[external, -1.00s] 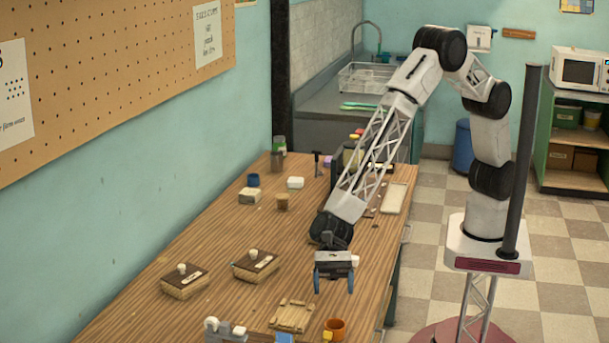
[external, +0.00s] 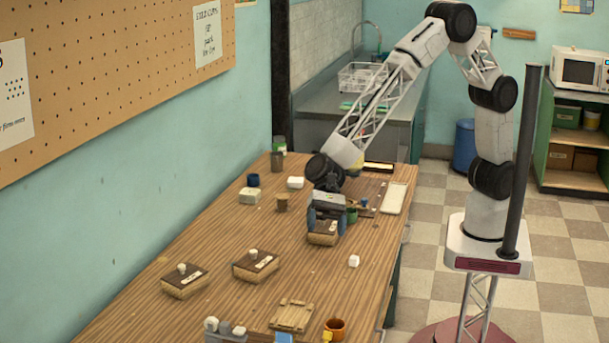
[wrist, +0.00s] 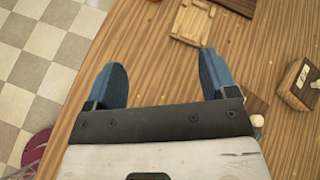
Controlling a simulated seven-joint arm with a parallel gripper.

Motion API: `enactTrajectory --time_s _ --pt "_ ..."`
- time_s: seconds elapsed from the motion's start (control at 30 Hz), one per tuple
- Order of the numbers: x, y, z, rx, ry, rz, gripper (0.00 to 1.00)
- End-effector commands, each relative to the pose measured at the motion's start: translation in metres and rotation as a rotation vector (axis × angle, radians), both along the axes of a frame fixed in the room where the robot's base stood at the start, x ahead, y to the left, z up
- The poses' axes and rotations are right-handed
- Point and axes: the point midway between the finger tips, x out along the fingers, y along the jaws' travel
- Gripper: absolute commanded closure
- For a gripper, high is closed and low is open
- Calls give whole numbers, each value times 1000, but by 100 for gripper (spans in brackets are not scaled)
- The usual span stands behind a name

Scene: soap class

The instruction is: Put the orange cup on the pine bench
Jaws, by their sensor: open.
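The orange cup (external: 336,328) stands upright at the near end of the table, at the bottom edge of the external view. The pine bench (external: 293,315), a small, low, slatted light-wood piece, lies just left of it and looks bare. It also shows at the top of the wrist view (wrist: 193,20). My gripper (external: 329,222) is open and empty, well farther back along the table than the cup. In the wrist view, its two blue fingers (wrist: 160,75) are spread with only tabletop between them. I cannot make out the cup there.
A dark-topped block (external: 322,239) sits below my gripper in the external view. Two knobbed blocks (external: 184,281) (external: 256,265) stand on the left. Grey and blue items (external: 225,330) stand at the near end. Mid-table is mostly clear.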

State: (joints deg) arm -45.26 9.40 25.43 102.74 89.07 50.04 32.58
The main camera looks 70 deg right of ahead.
Motion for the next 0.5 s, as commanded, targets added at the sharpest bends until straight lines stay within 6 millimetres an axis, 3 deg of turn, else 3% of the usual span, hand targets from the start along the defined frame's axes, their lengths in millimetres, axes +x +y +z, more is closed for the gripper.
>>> enactTrajectory --time_s 0.03,0.23,0.5 --pt "7 -23 14 -5 -41 12 21" --pt "19 -106 53 -47 -200 85 21" --pt "18 -220 95 -130 -406 185 21"
